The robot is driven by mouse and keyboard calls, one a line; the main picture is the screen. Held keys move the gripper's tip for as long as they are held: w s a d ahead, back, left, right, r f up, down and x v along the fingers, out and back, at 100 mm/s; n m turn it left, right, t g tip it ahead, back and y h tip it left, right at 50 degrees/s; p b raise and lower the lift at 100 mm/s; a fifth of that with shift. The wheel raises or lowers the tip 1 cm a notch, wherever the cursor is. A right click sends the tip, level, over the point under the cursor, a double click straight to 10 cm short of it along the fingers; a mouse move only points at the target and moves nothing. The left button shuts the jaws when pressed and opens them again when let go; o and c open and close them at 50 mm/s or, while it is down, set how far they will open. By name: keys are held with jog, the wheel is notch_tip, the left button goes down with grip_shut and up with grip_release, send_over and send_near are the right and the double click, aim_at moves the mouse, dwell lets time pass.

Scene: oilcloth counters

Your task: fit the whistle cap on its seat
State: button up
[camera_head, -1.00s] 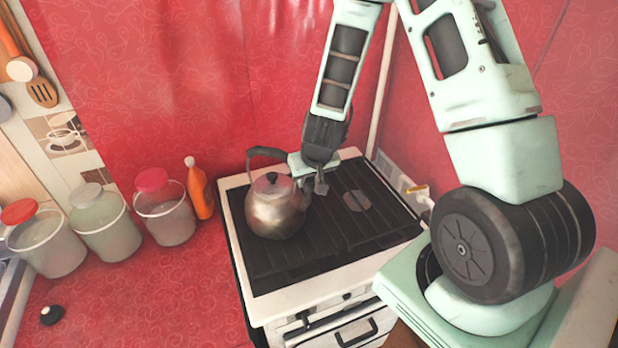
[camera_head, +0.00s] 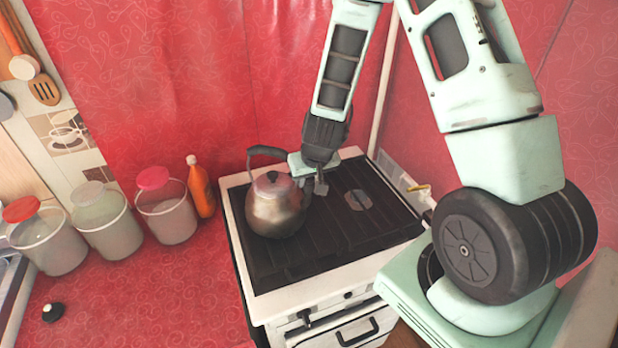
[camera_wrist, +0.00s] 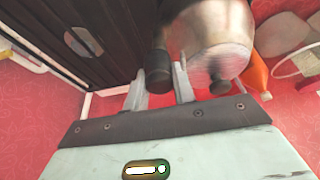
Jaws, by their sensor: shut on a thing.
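The metal kettle (camera_head: 275,213) stands upright on the dark stove top, with its black handle at the back and a black lid knob on top. My gripper (camera_head: 319,187) is close against the kettle's right side, where the spout is mostly hidden. In the wrist view, my gripper (camera_wrist: 160,88) is shut on a dark round piece, the whistle cap (camera_wrist: 158,68), between its two pale fingers. The kettle (camera_wrist: 215,25) fills the upper right there, right beside one finger. The seat is hidden, and I cannot tell whether the cap touches it.
The stove (camera_head: 285,275) has free room right of the kettle. Several lidded tubs, such as the pink-lidded one (camera_head: 167,219), and an orange bottle (camera_head: 201,190) stand to its left. A small black round object (camera_head: 52,313) lies on the red counter.

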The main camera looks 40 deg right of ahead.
aim_at(308, 183)
jog(key=shift+s+a+f+b, duration=0.25)
jog(key=shift+f+b, duration=0.15)
jog(key=shift+f, duration=0.15)
jog(key=shift+s+a+f+b, duration=0.1)
jog(key=shift+a+f+b, duration=0.1)
jog(key=shift+f+b, duration=0.3)
grip_shut()
dwell(0.4)
jog(key=shift+w+f, duration=0.1)
jog(key=shift+f, duration=0.3)
jog(key=shift+w+a, duration=0.1)
jog(key=shift+w+d, duration=0.15)
jog(key=shift+d, duration=0.05)
dwell(0.5)
jog(key=o, duration=1.5)
grip_release()
